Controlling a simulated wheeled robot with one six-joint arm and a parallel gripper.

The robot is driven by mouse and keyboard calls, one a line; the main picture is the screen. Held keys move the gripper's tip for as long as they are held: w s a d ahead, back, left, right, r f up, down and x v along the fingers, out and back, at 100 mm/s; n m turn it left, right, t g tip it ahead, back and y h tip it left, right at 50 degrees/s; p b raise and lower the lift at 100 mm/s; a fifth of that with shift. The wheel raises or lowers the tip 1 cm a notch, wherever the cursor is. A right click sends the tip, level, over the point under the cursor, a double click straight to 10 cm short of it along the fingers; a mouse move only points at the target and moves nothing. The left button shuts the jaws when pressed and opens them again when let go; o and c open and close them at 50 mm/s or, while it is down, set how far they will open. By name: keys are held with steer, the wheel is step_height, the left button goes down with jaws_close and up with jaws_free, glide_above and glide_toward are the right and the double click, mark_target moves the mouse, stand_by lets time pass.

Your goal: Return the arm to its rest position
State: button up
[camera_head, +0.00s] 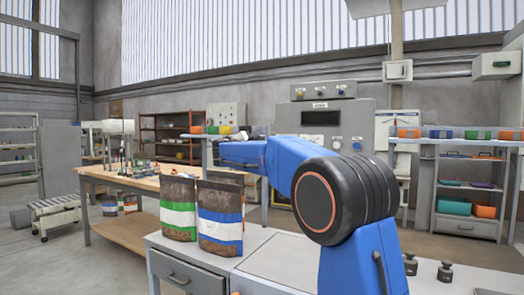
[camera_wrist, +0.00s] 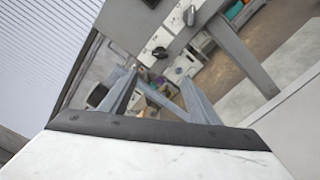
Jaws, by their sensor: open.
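My gripper (camera_wrist: 158,84) shows in the wrist view with its two grey fingers spread apart. Nothing is visibly held between them, and workshop shelving and floor show beyond. In the head view my blue arm rises from the lower right, bends at a large dark joint and reaches left over the counter. Its far end is above and behind the two bags, and finger detail there is too small to tell.
A green-and-white banded bag (camera_head: 179,214) and a blue-and-white banded bag (camera_head: 220,227) stand upright on the counter (camera_head: 190,253), close to my forearm. A wooden workbench (camera_head: 147,183) is behind them. Small dark weights (camera_head: 444,271) stand at right. Shelving (camera_head: 468,195) lines the back right.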

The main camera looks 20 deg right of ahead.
steer(key=s+f+m+g+y, duration=0.1)
steer(key=s+f+m+y, duration=0.1)
steer(key=s+f, duration=0.55)
steer(key=s+f+m+g+y, duration=0.2)
steer(key=s+f, duration=0.2)
steer(key=s, duration=0.7)
steer(key=s+f+m+g+y, duration=0.15)
steer(key=s+f, duration=0.35)
steer(key=s, duration=0.5)
steer(key=s+a+f+m+y, duration=0.2)
steer(key=s+a+f+y, duration=0.1)
steer(key=s+f, duration=0.5)
steer(key=s+a+f+m+g+y, duration=0.1)
steer(key=s+a+f+m+y, duration=0.1)
steer(key=s+a+f, duration=0.3)
steer(key=s+a+f+m+y, duration=0.3)
steer(key=s+f, duration=0.8)
steer(key=s, duration=0.5)
steer(key=shift+s+a+f+m+g+y, duration=0.2)
steer(key=shift+s+a+m+g+y, duration=0.15)
steer(key=shift+a+m, duration=0.4)
steer(key=shift+a, duration=0.1)
